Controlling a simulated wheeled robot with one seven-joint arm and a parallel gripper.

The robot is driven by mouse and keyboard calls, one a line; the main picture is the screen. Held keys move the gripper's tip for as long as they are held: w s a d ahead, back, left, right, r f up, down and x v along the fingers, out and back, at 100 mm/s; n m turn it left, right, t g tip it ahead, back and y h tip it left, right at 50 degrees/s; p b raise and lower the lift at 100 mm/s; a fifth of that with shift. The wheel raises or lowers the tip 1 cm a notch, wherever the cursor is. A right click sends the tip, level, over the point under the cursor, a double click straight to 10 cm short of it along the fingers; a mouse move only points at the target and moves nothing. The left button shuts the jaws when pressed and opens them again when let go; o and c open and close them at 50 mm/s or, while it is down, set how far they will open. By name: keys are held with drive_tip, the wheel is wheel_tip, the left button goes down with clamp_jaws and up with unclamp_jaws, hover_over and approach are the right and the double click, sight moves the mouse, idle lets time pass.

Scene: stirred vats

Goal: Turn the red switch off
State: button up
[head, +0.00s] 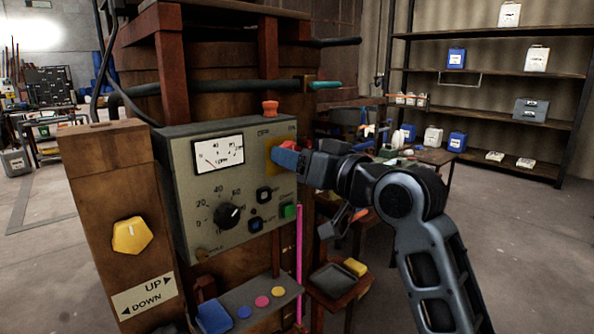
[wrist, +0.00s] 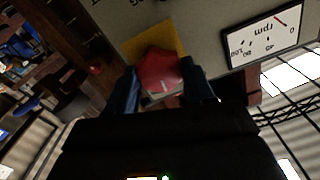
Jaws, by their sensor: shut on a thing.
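The red switch is a faceted red knob (wrist: 160,72) on a yellow backing plate (wrist: 172,40) at the upper right of the grey control panel (head: 180,195). In the wrist view the knob lies between the two fingers of my gripper (wrist: 162,86), which is shut on it. In the head view my gripper (head: 288,157) reaches the panel from the right and hides most of the knob. The yellow plate shows just left of the fingers. The OFF and ON lettering above the plate is small, and I cannot tell which way the knob points.
The panel also carries a white meter (head: 218,153), a black dial (head: 228,215), a green button (head: 290,211) and an orange-red button (head: 270,108) on top. A yellow knob (head: 132,236) sits on a wooden post at left. A small shelf (head: 262,312) juts out below.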

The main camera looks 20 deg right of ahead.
drive_tip(key=n+b, duration=0.7)
drive_tip(key=n, duration=0.3)
drive_tip(key=shift+f, duration=0.1)
drive_tip(key=shift+n, duration=0.4)
drive_tip(key=o, duration=1)
drive_tip(key=shift+o, duration=0.2)
drive_tip(key=v, duration=0.8)
drive_tip(key=shift+a, duration=0.1)
